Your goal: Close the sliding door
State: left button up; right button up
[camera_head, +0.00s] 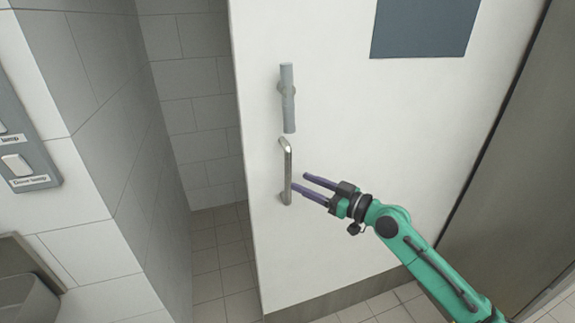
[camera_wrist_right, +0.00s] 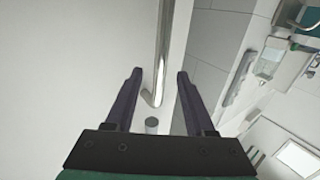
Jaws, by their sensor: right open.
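The white sliding door (camera_head: 345,130) stands partly open, with a gap between its left edge and the tiled wall on the left. A thin metal bar handle (camera_head: 287,165) is fixed upright near the door's left edge. A thicker grey cylinder handle (camera_head: 287,98) sits just above it. My right gripper (camera_head: 299,184) is open and empty at the lower part of the bar handle. In the right wrist view the bar handle (camera_wrist_right: 162,50) runs between the two dark fingers (camera_wrist_right: 158,75), apart from both. My left gripper is not in view.
A grey switch panel (camera_head: 25,150) and a basin (camera_head: 25,295) are on the left. A tiled recess (camera_head: 205,110) shows through the gap. A dark panel (camera_head: 425,28) is on the door's upper part. A grey-brown surface (camera_head: 520,180) stands at the right.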

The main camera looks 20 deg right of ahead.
aim_at(290, 176)
jog(key=x, duration=0.1)
jog(key=p+x, duration=0.1)
jog(key=x, duration=0.3)
jog(key=shift+w+a+r+p, duration=0.1)
jog(key=shift+a+r+p, duration=0.15)
jog(key=shift+p, duration=0.15)
jog(key=shift+w+a+f, duration=0.15)
jog(key=shift+w, duration=0.1)
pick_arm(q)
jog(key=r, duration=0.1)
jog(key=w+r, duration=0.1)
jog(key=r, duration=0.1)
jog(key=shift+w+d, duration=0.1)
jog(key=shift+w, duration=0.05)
pick_arm(e)
jog(key=shift+c, duration=0.2)
grip_shut()
